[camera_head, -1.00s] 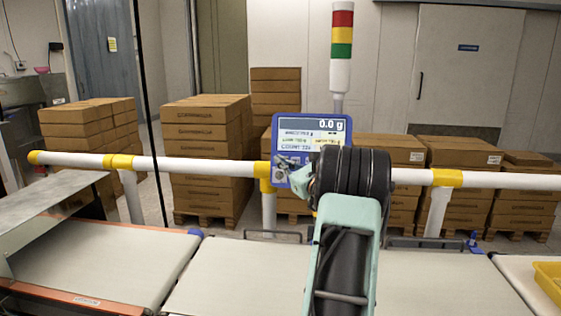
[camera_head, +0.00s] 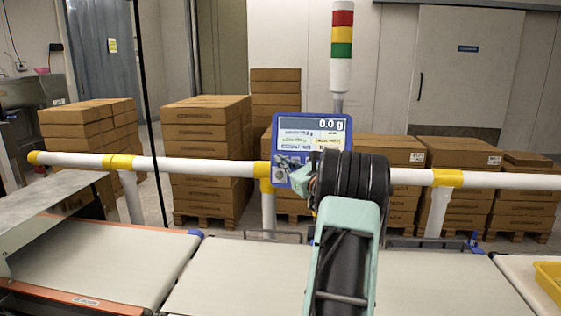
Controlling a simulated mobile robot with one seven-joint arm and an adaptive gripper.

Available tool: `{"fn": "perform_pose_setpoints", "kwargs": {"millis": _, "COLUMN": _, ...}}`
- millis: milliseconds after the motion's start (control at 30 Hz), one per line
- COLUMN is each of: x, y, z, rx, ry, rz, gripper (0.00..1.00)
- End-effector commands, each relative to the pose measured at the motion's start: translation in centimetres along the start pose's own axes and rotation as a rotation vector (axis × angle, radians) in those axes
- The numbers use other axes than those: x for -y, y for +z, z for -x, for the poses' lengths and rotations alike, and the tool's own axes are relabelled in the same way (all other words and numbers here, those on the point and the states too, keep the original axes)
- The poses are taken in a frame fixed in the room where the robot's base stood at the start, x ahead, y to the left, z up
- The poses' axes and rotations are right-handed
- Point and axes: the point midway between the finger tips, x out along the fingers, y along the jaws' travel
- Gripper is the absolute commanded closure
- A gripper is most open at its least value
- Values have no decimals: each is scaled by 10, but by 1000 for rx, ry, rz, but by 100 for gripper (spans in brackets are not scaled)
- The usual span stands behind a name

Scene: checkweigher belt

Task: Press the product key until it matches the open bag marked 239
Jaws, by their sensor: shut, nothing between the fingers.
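The checkweigher's blue display panel (camera_head: 311,121) stands behind the belt on the rail and reads 0.0 g. Smaller label lines show under the reading, too small to read surely. My gripper (camera_head: 281,167) is shut and empty, at the lower left of the panel, over or close to its keys. I cannot tell whether its tip touches a key. My gripper and wrist hide the panel's lower right part, and the product key cannot be made out. No open bag marked 239 is seen.
A white rail with yellow joints (camera_head: 210,168) runs behind the belts (camera_head: 240,280). A signal tower (camera_head: 341,45) rises behind the panel. Carton stacks (camera_head: 207,140) stand beyond the rail. A yellow crate (camera_head: 549,278) is at the right edge.

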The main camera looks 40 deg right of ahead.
Motion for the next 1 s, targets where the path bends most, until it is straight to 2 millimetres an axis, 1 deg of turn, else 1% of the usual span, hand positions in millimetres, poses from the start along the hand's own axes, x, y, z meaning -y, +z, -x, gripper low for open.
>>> {"fn": "perform_pose_setpoints", "kwargs": {"millis": 733, "x": 3, "y": -4, "z": -4, "rx": -1, "ry": 0, "rz": 0, "gripper": 100}}
{"fn": "perform_pose_setpoints", "kwargs": {"millis": 1000, "x": -2, "y": 0, "z": 2, "rx": 0, "ry": 0, "rz": 0, "gripper": 100}}
